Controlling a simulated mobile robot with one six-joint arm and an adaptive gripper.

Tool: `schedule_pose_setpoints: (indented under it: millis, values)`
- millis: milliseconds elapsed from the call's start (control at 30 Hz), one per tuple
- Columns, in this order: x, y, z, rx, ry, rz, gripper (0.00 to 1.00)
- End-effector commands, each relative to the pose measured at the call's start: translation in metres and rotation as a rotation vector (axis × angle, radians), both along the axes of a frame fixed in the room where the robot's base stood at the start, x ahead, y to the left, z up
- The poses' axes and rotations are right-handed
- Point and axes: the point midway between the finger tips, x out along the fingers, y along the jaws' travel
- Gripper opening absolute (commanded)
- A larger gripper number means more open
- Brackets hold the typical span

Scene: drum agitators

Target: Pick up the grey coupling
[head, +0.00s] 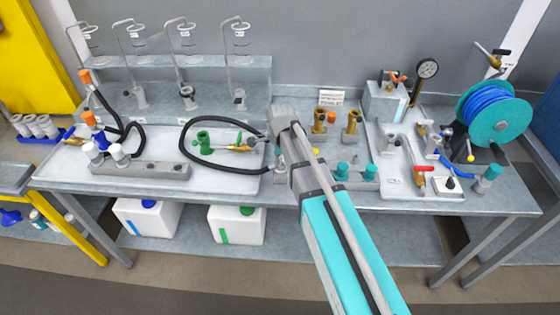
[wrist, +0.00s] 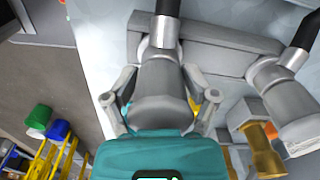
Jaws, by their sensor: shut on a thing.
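In the wrist view a grey coupling (wrist: 157,92) sits between the two fingers of my gripper (wrist: 163,68). The fingers are closed against its sides. A black tube-like part (wrist: 168,8) extends from its far end. In the head view my gripper (head: 284,118) is over the middle of the bench, and its own body and arm largely hide the fingertips and the held coupling. A similar grey part (wrist: 282,92) with a black end shows at the right of the wrist view, apart from the fingers.
A grey rack block (head: 140,168) with white-grey fittings stands at left on the bench (head: 60,183). A looped black hose (head: 183,140) lies left of my gripper. Brass fittings (head: 352,120) and teal-topped fittings (head: 341,171) stand close right. A teal hose reel (head: 498,118) is far right.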

Motion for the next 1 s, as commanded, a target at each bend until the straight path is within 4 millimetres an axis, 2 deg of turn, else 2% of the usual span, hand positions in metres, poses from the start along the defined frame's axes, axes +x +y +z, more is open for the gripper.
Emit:
schedule_pose_setpoints:
  millis: [367, 700, 1000]
  values:
    - [0.0, 0.0, 0.008, 0.0, 0.0, 0.0, 0.09]
    - [0.0, -0.001, 0.035, 0.0, 0.0, -0.001, 0.09]
    - [-0.028, -0.011, 0.069, 0.0, 0.0, -0.001, 0.09]
